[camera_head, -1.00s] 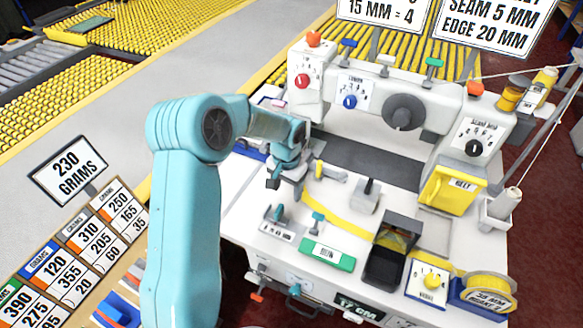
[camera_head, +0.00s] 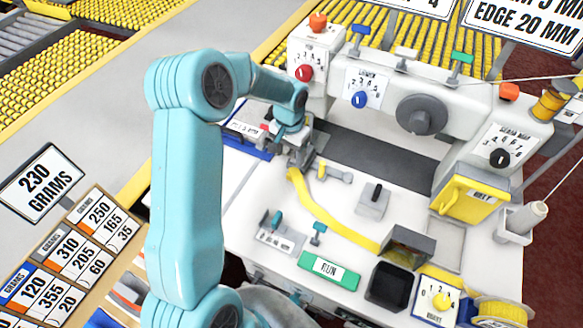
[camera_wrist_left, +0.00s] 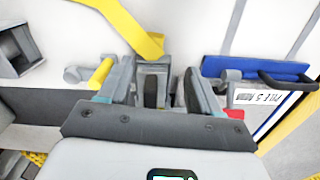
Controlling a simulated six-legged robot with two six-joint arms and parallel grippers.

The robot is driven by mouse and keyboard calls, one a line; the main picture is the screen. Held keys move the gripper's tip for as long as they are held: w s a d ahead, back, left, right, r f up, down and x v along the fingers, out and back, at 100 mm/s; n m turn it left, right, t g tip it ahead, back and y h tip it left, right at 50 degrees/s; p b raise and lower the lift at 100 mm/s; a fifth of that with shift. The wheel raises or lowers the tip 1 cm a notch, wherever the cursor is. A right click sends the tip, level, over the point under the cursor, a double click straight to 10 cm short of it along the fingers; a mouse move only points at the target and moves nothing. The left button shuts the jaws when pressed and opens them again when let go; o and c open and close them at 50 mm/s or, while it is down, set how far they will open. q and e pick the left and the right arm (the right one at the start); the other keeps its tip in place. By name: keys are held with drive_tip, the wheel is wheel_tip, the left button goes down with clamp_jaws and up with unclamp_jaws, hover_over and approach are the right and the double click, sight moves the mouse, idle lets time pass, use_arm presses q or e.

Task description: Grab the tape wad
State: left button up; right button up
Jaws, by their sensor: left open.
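My left gripper (camera_head: 294,148) is over the left end of the white machine bed, just behind the end of the yellow tape strip (camera_head: 335,222). In the left wrist view its two fingers (camera_wrist_left: 155,85) are apart. A grey fitting with a dark slot (camera_wrist_left: 151,92) shows between the fingers, and the tape strip (camera_wrist_left: 128,24) ends just beyond it. I cannot make out a separate tape wad in either view; the gripper partly hides this spot in the head view. My right gripper is not in view.
A small yellow-handled lever (camera_head: 333,173) stands close right of my gripper. A blue-edged tray (camera_head: 245,145) lies to its left. The green RUN plate (camera_head: 328,270), black bin (camera_head: 390,287) and yellow-fronted box (camera_head: 468,200) stand farther right.

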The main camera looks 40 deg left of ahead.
sight(292, 173)
use_arm(q)
drive_tip(key=shift+w+f, duration=0.15)
drive_tip(key=shift+f, duration=0.15)
drive_tip(key=shift+s+d+f+p, duration=0.25)
drive_tip(key=shift+d+f+p, duration=0.1)
drive_tip(key=shift+f, duration=0.25)
drive_tip(key=shift+s+d+f+p, duration=0.25)
drive_tip(key=shift+f+p, duration=0.05)
drive_tip(key=shift+f, duration=0.25)
drive_tip(key=f, duration=0.3)
drive_tip(key=shift+w+a+f+p, duration=0.1)
drive_tip(key=shift+w+f+p, duration=0.1)
drive_tip(key=shift+w+p, duration=0.2)
drive_tip(key=shift+f, duration=0.35)
drive_tip(key=shift+s, duration=0.3)
drive_tip(key=shift+w+f, duration=0.15)
drive_tip(key=shift+w, duration=0.1)
drive_tip(key=c, duration=1)
drive_tip(key=shift+s, duration=0.1)
drive_tip(key=shift+c, duration=0.6)
